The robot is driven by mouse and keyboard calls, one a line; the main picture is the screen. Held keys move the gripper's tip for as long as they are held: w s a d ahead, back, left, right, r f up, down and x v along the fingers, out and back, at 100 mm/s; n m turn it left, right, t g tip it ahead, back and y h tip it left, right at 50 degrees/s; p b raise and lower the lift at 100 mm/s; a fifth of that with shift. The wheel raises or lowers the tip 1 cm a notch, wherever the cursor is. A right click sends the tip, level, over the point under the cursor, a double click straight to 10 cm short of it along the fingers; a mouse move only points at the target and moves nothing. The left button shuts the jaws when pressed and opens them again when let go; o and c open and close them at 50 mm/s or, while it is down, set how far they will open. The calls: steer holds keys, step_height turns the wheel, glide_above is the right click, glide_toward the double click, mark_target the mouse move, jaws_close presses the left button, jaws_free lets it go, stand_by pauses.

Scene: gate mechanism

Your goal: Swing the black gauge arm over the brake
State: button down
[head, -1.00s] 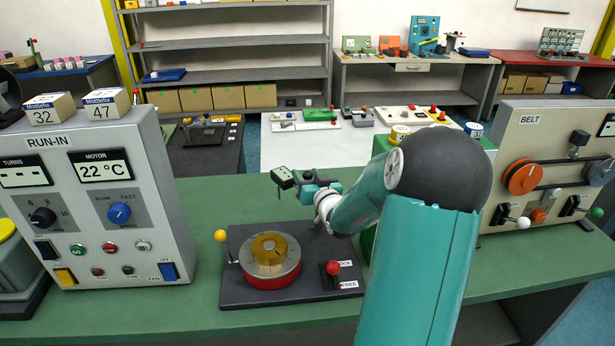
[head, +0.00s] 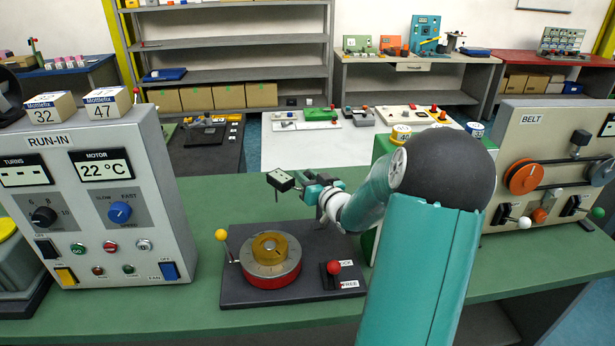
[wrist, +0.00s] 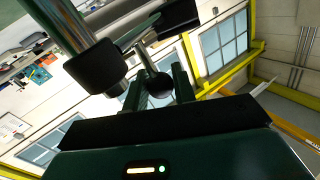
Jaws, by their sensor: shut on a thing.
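The brake (head: 269,262) is a red drum with a brass-coloured top on a dark base plate. The black gauge arm carries a small box-shaped gauge head (head: 280,180) with a pale face. This head is above and behind the drum, slightly right of its middle in the head view. My gripper (head: 312,186) is just right of the gauge head. In the wrist view my gripper (wrist: 159,88) is shut on a dark ball knob (wrist: 158,85), beside a thick black part of the gauge arm (wrist: 98,66). The arm's pivot is hidden behind my arm.
The base plate has a yellow-knobbed lever (head: 222,237) at left and a red-knobbed lever (head: 333,267) at right, by LOCK/FREE labels. The RUN-IN panel (head: 95,200) stands left, the BELT panel (head: 540,190) right. Green bench (head: 205,215) is clear between panel and brake.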

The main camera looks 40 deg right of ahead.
steer(key=c, duration=1.2)
jaws_free()
steer(key=shift+o, duration=0.2)
steer(key=s+a, duration=0.2)
steer(key=s, duration=1.1)
steer(key=shift+s+a, duration=0.15)
steer(key=shift+s, duration=0.2)
steer(key=w+a+r+n+g+h, duration=0.1)
steer(key=w+a+r+g, duration=0.15)
steer(key=a, duration=0.35)
steer(key=w+a+r+g+h, duration=0.1)
steer(key=w+a+r+g, duration=0.15)
steer(key=a+g, duration=0.2)
steer(key=s+a+n+g+y, duration=0.1)
steer(key=s+a+g+y, duration=0.1)
steer(key=s+a, duration=0.6)
steer(key=s+a+r+n+g+y, duration=0.1)
steer(key=s+a, duration=0.6)
steer(key=a, duration=0.8)
steer(key=shift+s+r+n+g+y, duration=0.15)
steer(key=shift+s+n+g+y, duration=0.35)
steer(key=shift+g+y, duration=0.6)
